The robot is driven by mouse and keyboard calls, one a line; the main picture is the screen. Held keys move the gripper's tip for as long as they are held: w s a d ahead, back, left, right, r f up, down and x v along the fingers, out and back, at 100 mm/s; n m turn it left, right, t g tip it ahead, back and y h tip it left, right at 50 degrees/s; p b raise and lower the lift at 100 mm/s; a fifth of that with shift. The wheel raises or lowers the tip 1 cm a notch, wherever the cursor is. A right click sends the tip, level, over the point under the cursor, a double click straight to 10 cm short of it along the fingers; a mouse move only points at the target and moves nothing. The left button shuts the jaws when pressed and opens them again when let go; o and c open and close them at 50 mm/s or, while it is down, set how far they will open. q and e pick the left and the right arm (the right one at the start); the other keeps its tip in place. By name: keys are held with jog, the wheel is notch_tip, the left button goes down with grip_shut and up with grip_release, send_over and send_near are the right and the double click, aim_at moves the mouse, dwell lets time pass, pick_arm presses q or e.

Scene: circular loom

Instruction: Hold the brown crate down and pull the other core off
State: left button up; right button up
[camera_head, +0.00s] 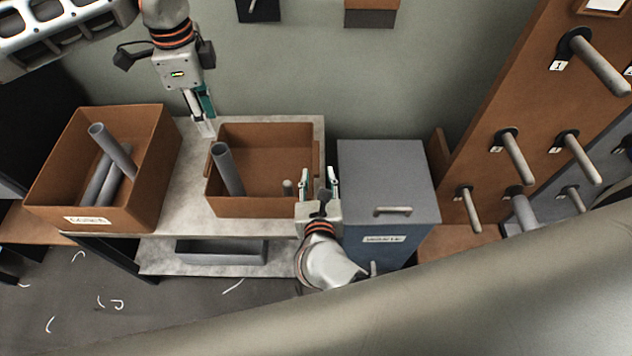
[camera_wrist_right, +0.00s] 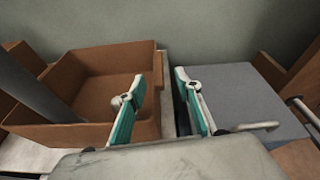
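The brown crate (camera_head: 262,207) stands on the pale table in the middle of the head view. A grey core (camera_head: 228,170) stands tilted in its left part. My right gripper (camera_head: 319,181) is open at the crate's right wall, one finger on the inner side and one on the outer; contact is unclear. The wrist view shows the same open fingers (camera_wrist_right: 163,103), the crate (camera_wrist_right: 100,62) and the core (camera_wrist_right: 32,88). My left gripper (camera_head: 204,127) hangs by the crate's back left corner, apart from the core; its fingers overlap, hiding their opening.
A larger brown bin (camera_head: 150,160) at the left holds several grey tubes. A grey-lidded cabinet (camera_head: 385,175) stands close to the crate's right. A board with pegs (camera_head: 515,155) rises at the right. A grey tray (camera_head: 222,252) sits on the lower shelf.

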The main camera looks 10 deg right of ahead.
aim_at(316, 167)
jog(key=shift+s+a+f+m+g, duration=0.1)
jog(key=shift+a+f+m+g, duration=0.1)
jog(key=shift+f+m, duration=0.2)
jog(key=shift+a+f+m+g, duration=0.15)
jog(key=shift+f+m+g, duration=0.05)
jog(key=shift+f+m, duration=0.15)
jog(key=shift+w+f, duration=0.2)
jog(key=shift+w, duration=0.05)
jog(key=shift+x, duration=3.55)
jog(key=shift+s+d, duration=0.1)
grip_shut()
